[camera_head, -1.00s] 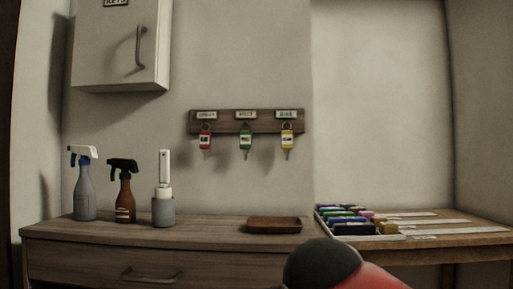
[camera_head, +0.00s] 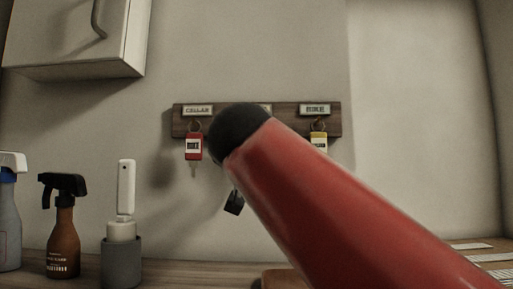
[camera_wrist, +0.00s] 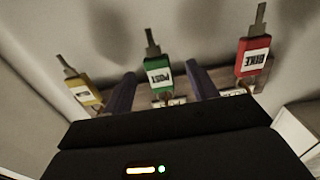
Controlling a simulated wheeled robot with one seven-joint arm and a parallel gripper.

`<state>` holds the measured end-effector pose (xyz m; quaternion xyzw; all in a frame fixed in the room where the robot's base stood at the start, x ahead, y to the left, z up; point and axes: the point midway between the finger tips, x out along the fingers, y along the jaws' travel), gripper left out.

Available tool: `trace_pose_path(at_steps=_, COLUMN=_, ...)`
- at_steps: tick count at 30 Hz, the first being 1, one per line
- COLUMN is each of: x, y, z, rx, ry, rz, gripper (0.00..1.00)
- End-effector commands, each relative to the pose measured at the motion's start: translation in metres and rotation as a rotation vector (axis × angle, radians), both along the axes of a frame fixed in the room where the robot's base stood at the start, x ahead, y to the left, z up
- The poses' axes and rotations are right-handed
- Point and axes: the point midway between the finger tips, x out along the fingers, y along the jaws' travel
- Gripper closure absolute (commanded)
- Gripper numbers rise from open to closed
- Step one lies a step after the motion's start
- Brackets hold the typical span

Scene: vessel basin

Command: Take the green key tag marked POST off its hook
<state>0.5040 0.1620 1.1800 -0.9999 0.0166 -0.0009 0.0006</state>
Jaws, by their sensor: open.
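The green key tag (camera_wrist: 157,75) shows in the wrist view, with a white label reading POST and its key pointing up in that picture. It hangs at the wooden hook rack (camera_head: 335,118), between a yellow tag (camera_wrist: 84,93) and a red tag (camera_wrist: 252,58). My gripper (camera_wrist: 160,70) is open, with one finger on each side of the green tag in the picture. No contact shows, and I cannot tell the depth gap. In the head view my red arm hides the green tag and most of my gripper.
The red tag (camera_head: 193,146) and yellow tag (camera_head: 319,142) hang close on either side. A wall cabinet (camera_head: 75,40) is at upper left. Spray bottles (camera_head: 62,235) and a grey cup (camera_head: 121,262) holding a white object stand on the counter below. The wall around the rack is bare.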

Motion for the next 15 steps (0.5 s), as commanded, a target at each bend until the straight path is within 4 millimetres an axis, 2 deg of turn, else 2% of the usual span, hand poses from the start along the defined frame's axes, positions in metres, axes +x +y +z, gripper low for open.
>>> trace_pose_path(at_steps=6, x=0.033, y=-0.005, z=0.003, rx=-0.003, ry=0.003, rz=-0.003, gripper=0.42)
trace_pose_path(at_steps=9, x=0.044, y=-0.005, z=0.002, rx=-0.002, ry=0.002, rz=-0.001, gripper=0.42)
trace_pose_path(at_steps=15, x=0.048, y=-0.005, z=0.001, rx=-0.002, ry=0.002, rz=0.0, gripper=0.42)
